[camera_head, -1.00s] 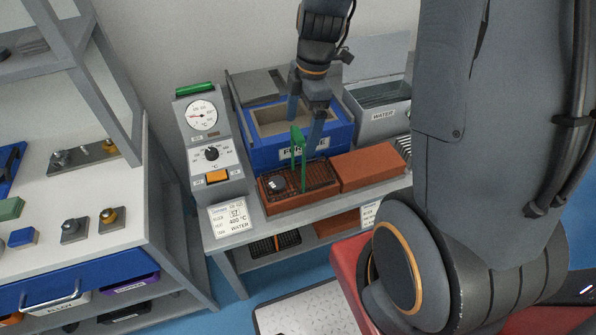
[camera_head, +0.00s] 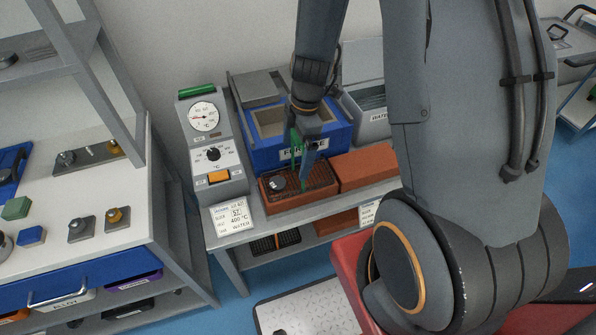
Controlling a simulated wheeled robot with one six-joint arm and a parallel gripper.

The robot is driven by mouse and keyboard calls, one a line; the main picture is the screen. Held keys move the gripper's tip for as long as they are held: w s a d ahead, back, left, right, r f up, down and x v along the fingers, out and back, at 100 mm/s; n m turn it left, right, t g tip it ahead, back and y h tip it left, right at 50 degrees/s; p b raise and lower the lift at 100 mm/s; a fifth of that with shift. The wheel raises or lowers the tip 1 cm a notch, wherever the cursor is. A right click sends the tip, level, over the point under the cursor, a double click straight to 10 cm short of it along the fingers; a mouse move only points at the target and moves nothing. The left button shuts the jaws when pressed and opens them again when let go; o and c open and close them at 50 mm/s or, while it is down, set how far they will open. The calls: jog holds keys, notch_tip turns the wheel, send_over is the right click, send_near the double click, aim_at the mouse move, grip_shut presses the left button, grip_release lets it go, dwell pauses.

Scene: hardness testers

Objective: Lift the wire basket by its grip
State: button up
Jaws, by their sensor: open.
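The wire basket (camera_head: 318,188) is a dark mesh tray resting on a reddish-brown brick block on the bench, in front of the blue furnace. I cannot tell whether a finger touches the grip.
The blue furnace (camera_head: 258,155) with an open top stands right behind the basket. A grey water tank (camera_head: 372,127) is at the back right. A second brick block (camera_head: 362,167) lies right of the basket. A control box with a dial (camera_head: 205,117) stands to the left.

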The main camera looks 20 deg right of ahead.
jog(key=c, duration=1.8)
jog(key=shift+c, duration=0.2)
jog(key=shift+r, duration=0.25)
